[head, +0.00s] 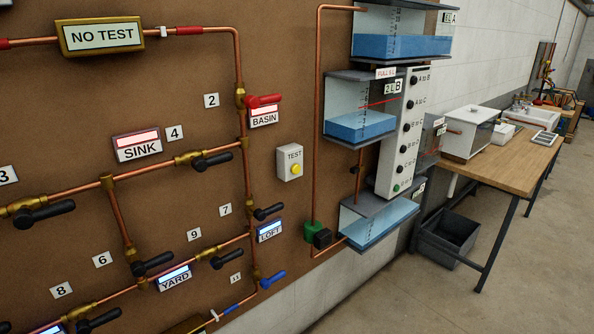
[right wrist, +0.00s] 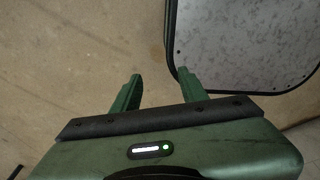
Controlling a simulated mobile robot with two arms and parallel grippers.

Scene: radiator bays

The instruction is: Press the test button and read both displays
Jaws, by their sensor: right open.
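The test button (head: 295,169) is a yellow button on a small white box labelled TEST, on the brown board in the head view. A brass-framed display (head: 101,36) at the upper left reads NO TEST. Other lit labels on the board read SINK (head: 138,146), BASIN (head: 264,116), LOFT (head: 270,232) and YARD (head: 174,278). I cannot tell which are the two displays. Neither gripper shows in the head view. My right gripper (right wrist: 160,92) is open and empty in the right wrist view, above bare floor, with no button near it.
Copper pipes with black, red and blue valve levers cover the board. Blue-filled tanks (head: 402,46) and a white panel of buttons (head: 402,133) stand right of the button. A wooden workbench (head: 510,163) with a grey crate (head: 448,240) beneath is further right. The floor before it is clear.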

